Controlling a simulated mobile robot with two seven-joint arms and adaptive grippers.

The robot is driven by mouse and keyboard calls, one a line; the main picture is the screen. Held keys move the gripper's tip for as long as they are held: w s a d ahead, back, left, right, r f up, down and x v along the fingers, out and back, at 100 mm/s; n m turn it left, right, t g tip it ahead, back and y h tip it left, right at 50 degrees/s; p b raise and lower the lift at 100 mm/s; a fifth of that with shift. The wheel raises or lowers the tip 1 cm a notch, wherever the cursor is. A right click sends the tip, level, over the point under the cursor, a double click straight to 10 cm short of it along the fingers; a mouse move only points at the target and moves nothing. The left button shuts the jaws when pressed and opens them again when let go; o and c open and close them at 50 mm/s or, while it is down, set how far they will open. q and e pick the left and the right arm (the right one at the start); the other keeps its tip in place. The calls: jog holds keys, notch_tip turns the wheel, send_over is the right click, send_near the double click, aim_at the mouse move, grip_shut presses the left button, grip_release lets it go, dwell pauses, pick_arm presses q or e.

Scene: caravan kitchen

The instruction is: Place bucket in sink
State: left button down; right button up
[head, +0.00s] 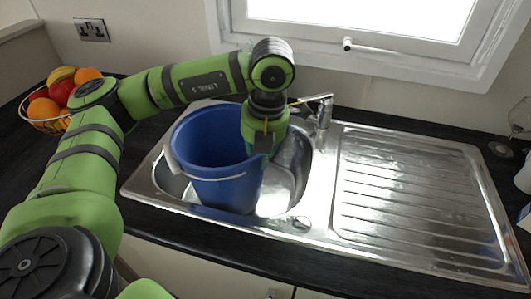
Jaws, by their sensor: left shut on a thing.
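A blue bucket (215,165) with a pale handle is in the basin of the steel sink (302,215). It looks slightly tilted, and I cannot tell whether its base rests on the basin floor. My left arm reaches over from the left. My left gripper (264,146) points down at the bucket's right rim and is shut on it. The fingertips are partly hidden against the bucket wall. My right gripper is not in view.
The tap (322,112) stands close behind and to the right of my left gripper. The ribbed drainboard (415,195) on the right is clear. A wire fruit bowl (50,122) sits at the far left. A window (362,40) is behind the sink.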

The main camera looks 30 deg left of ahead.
pick_arm(q)
jog(key=f, duration=0.2)
jog(key=f+p, duration=0.1)
jog(key=f, duration=0.2)
jog(key=shift+w+f, duration=0.2)
jog(key=shift+f, duration=0.05)
jog(key=w, duration=0.2)
jog(key=w+a+p, duration=0.1)
jog(key=shift+w+a, duration=0.1)
jog(key=shift+w, duration=0.25)
jog(key=w, duration=0.1)
jog(key=w+p, duration=0.1)
jog(key=w+a+f+p, duration=0.1)
jog(key=shift+w+a+f, duration=0.1)
jog(key=shift+w, duration=0.2)
jog(key=shift+f, duration=0.1)
jog(key=c, duration=1.3)
grip_release()
